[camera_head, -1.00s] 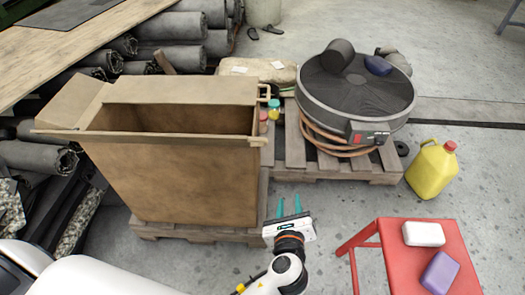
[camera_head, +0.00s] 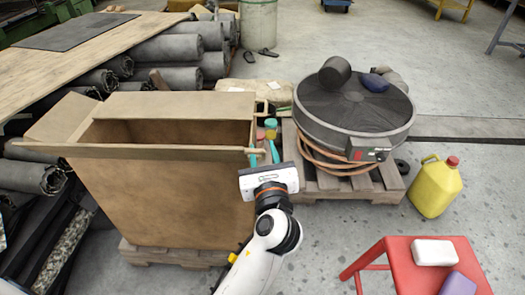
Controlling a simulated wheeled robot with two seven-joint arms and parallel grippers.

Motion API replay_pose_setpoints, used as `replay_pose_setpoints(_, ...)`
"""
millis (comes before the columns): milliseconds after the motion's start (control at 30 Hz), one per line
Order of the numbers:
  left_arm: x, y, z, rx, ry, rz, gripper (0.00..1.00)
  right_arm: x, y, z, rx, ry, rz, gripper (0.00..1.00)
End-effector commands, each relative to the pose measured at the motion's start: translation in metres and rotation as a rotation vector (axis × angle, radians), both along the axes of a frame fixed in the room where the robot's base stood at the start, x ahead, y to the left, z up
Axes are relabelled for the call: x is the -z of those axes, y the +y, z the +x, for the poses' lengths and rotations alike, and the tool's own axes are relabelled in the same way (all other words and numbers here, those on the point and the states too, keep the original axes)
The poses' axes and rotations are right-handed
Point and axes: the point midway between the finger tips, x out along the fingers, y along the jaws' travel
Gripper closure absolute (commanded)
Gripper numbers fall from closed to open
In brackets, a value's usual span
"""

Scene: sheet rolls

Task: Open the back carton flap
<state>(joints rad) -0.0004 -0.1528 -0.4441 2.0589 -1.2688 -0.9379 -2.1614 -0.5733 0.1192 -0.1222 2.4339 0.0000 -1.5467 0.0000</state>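A tall brown cardboard carton (camera_head: 165,200) stands at the left, its top open and its inside partly in shadow. The back carton flap (camera_head: 180,105) shows as a broad panel along the far edge of the opening. The left flap (camera_head: 62,117) spreads outward, and the front flap (camera_head: 140,153) shows as a thin strip along the near edge. My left gripper (camera_head: 263,152) is at the carton's right front corner, its teal fingers apart. One finger overlaps the corner in the picture; I cannot tell whether it touches. My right gripper is not in view.
A dark round drum machine (camera_head: 350,115) with orange hose stands on a pallet (camera_head: 330,183) right of the carton. Small jars (camera_head: 271,125) stand close behind my gripper. A yellow jug (camera_head: 435,188) and red stool (camera_head: 415,268) are at the right. Rolled sheets (camera_head: 190,47) lie behind the carton.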

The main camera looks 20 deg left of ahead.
Motion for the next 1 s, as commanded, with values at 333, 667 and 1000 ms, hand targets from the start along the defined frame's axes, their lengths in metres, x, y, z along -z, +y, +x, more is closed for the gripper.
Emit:
replay_pose_setpoints(333, -0.0002, 0.0069, 0.0142, 0.000, 0.000, 0.000, 0.68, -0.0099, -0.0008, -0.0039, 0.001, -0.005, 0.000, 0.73)
replay_pose_setpoints(667, 0.0000, 0.0067, 0.0139, 0.000, 0.000, 0.000, 1.00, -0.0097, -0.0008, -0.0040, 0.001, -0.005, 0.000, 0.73)
replay_pose_setpoints(1000, -0.0008, 0.0075, 0.0140, 0.000, 0.003, 0.000, 1.00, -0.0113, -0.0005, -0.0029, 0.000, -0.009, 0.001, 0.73)
